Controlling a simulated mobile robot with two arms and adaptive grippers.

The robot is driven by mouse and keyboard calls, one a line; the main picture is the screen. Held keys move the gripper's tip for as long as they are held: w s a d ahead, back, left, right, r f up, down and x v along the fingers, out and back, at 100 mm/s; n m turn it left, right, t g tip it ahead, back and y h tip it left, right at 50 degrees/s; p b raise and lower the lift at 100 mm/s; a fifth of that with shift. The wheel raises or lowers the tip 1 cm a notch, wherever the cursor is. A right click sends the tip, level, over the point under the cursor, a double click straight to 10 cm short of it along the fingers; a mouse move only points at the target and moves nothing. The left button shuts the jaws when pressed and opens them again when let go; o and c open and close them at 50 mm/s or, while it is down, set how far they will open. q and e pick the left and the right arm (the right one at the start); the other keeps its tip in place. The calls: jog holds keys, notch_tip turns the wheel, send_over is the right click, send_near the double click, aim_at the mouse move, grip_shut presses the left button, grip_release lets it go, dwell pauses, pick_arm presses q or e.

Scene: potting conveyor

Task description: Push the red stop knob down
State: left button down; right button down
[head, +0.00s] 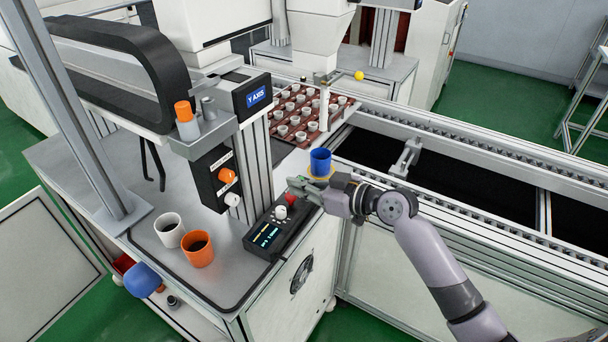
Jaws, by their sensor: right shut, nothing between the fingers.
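The red stop knob (291,199) is at the upper right end of a black control box (262,238) on the machine's table. Only part of the knob shows, because my right gripper partly covers it. My right gripper (294,184) reaches in from the right with its fingers shut and empty. Its fingertips are over or just behind the knob in the picture; I cannot tell whether they touch it. My left gripper is not in view.
A white knob (280,212) and a lit display share the box. White (169,230) and orange (198,248) pots stand on the left. A tray of small pots (327,137) is behind.

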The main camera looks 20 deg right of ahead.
jog(key=shift+f, duration=0.3)
